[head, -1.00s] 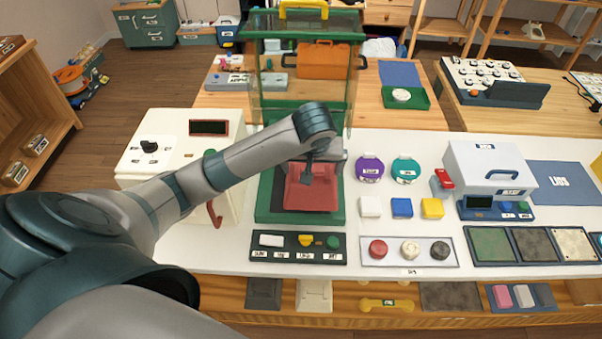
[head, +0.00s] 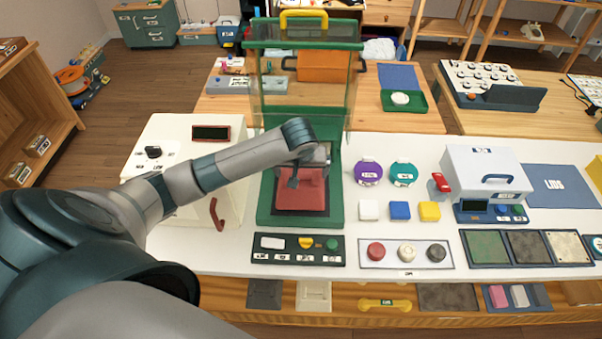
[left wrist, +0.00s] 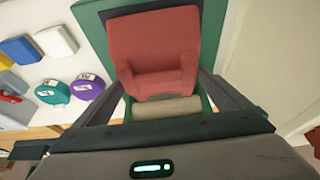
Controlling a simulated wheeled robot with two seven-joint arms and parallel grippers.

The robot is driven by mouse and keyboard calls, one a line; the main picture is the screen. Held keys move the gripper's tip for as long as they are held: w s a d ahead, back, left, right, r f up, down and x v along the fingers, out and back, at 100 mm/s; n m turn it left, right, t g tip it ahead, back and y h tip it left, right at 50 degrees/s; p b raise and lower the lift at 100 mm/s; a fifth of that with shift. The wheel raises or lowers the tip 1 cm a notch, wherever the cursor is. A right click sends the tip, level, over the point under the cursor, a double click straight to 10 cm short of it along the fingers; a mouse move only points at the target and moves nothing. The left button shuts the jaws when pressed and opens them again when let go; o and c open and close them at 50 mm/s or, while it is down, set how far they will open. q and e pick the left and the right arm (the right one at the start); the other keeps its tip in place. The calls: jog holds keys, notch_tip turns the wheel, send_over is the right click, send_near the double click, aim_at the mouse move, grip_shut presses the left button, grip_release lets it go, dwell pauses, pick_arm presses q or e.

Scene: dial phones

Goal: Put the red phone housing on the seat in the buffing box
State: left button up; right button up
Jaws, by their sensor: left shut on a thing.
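The red phone housing (head: 302,191) is inside the green-framed buffing box (head: 249,214), over its dark floor. My left gripper (head: 294,180) reaches in from the left and is shut on the housing. In the left wrist view the housing (left wrist: 153,50) lies between the two fingers (left wrist: 166,88), with a dark seat edge (left wrist: 125,14) showing past its far end. A beige roller (left wrist: 166,108) shows close to the housing's near edge. Whether the housing touches the seat cannot be told. My right gripper is not in view.
The box's clear raised shield (head: 304,105) stands behind my wrist. A cream machine with a red handle (head: 217,212) is close on the left. A dark button panel (head: 299,249) lies in front. Purple (head: 368,171) and teal (head: 404,171) round pots stand to the right.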

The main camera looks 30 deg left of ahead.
pick_arm(q)
jog(key=shift+f+p, duration=0.3)
jog(key=shift+f, duration=0.65)
jog(key=o, duration=1.3)
jog(key=shift+f, duration=0.1)
jog(key=shift+o, duration=0.2)
jog(key=b+v, duration=0.3)
jog(key=v, duration=0.8)
jog(key=shift+s+d+r, duration=0.1)
jog(key=shift+s+r, duration=0.1)
jog(key=shift+r, duration=0.35)
